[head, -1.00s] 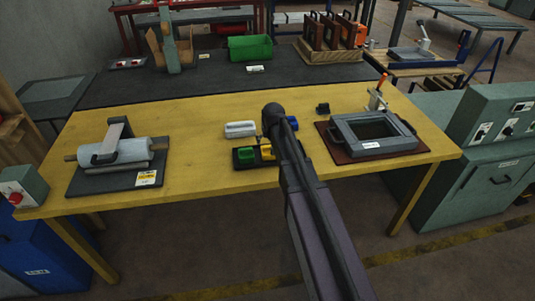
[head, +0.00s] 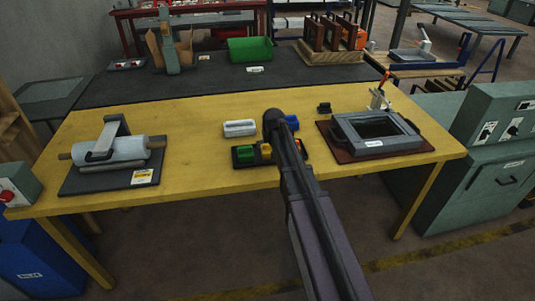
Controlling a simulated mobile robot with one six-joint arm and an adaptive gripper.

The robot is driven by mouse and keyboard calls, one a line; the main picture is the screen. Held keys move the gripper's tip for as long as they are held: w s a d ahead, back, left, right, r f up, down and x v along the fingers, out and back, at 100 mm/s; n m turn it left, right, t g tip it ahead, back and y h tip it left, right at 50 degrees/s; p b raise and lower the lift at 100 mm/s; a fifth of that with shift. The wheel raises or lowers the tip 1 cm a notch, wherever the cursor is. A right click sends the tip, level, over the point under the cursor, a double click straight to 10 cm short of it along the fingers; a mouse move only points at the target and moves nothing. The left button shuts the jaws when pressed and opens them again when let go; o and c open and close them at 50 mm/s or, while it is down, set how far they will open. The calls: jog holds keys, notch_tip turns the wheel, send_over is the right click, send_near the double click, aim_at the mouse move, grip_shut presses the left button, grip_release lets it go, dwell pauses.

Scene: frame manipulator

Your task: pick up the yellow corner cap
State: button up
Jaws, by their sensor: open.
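The yellow corner cap (head: 265,150) sits in a small black tray (head: 241,165) near the front middle of the yellow table. Part of it shows just left of my arm; the rest is hidden. A green cap (head: 246,152) sits left of it in the same tray. My gripper (head: 268,141) is open and mostly hidden at the end of my arm, close over the yellow cap. Whether the fingers touch the cap or stand around it cannot be told.
A white block (head: 240,128) and a blue block (head: 291,122) lie behind the tray. A roller device (head: 110,147) stands left, a grey frame on a brown board (head: 325,128) right. Bare yellow tabletop (head: 200,150) lies left of the tray.

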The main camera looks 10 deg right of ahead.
aim_at(269, 145)
dwell(0.4)
jog(key=c, duration=0.9)
jog(key=shift+r, duration=0.15)
notch_tip(269, 145, up, 4)
jog(key=p, duration=0.3)
jog(key=shift+f+p, duration=0.2)
jog(key=shift+p, duration=0.2)
jog(key=s+d, duration=0.2)
jog(key=s, duration=0.2)
jog(key=s+d, duration=0.3)
jog(key=s, duration=0.2)
jog(key=s+d+r+p, duration=0.1)
jog(key=s+d, duration=0.1)
jog(key=s, duration=0.3)
jog(key=shift+s+d+r, duration=0.1)
jog(key=shift+d, duration=0.15)
